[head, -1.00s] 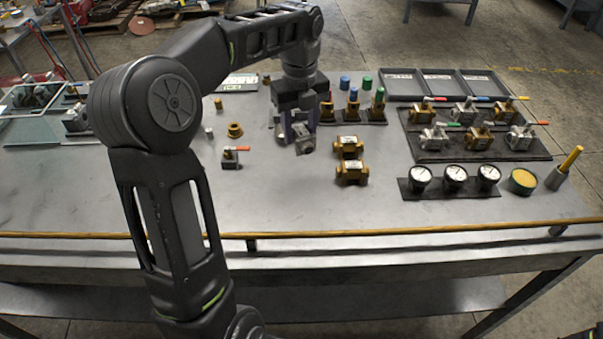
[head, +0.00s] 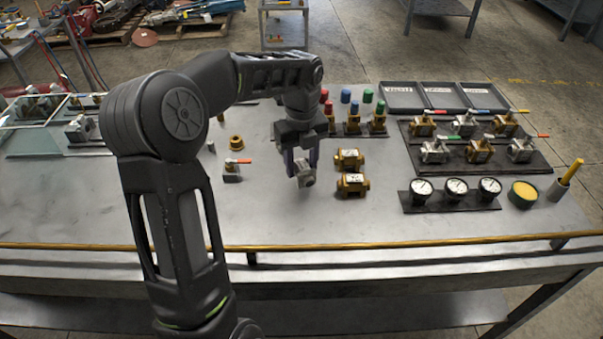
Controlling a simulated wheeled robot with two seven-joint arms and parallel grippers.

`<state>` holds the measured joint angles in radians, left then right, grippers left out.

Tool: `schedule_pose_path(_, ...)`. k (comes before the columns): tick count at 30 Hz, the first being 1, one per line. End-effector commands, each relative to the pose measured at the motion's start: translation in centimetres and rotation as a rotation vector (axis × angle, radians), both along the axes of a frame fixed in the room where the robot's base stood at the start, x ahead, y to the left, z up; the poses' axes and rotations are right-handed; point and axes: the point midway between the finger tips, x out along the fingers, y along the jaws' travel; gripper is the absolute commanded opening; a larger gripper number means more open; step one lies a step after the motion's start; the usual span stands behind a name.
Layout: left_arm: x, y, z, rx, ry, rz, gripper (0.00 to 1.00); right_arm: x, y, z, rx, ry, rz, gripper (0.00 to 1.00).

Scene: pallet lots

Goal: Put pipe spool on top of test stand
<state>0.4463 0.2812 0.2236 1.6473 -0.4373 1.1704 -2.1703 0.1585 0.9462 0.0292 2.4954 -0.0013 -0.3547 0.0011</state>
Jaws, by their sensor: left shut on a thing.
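My left gripper (head: 304,170) points down over the middle of the table and is shut on a small grey metal piece (head: 306,180), which may be the pipe spool. The fingers hide part of it. It looks held just above the table, but I cannot tell the exact gap. Two brass fittings (head: 352,185) with white labels lie to its right, apart from it. At the far left, a fixture with clear panels (head: 35,142) and grey valve parts (head: 78,129) may be the test stand; my left arm partly blocks that side. My right gripper is not in view.
A red-handled valve (head: 232,171) and brass ring (head: 237,143) stand left of the gripper. Coloured-cap parts (head: 352,121), a valve board (head: 470,150), empty trays (head: 442,97) and gauges (head: 457,191) occupy the right. The front middle of the tabletop (head: 320,222) is clear.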

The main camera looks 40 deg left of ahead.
Motion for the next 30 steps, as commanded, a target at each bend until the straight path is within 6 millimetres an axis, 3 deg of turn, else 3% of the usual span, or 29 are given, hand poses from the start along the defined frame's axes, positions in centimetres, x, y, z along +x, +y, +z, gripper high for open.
schedule_pose_path(8, -0.1, 0.0, -3.3, -0.001, 0.002, 0.000, 0.00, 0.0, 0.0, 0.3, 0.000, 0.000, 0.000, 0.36)
schedule_pose_path(20, 0.0, 0.0, -3.8, 0.000, 0.000, 0.000, 0.00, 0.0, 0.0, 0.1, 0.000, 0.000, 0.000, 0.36)
schedule_pose_path(21, 0.0, 0.0, -3.9, 0.000, 0.001, 0.000, 0.45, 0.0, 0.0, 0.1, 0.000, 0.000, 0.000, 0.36)
schedule_pose_path(28, -0.1, 0.0, -3.8, 0.000, 0.001, 0.000, 0.64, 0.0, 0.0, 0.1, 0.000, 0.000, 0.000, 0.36)
schedule_pose_path(30, -0.1, 0.0, -3.8, 0.000, 0.001, 0.000, 0.65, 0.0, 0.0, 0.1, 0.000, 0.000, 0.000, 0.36)
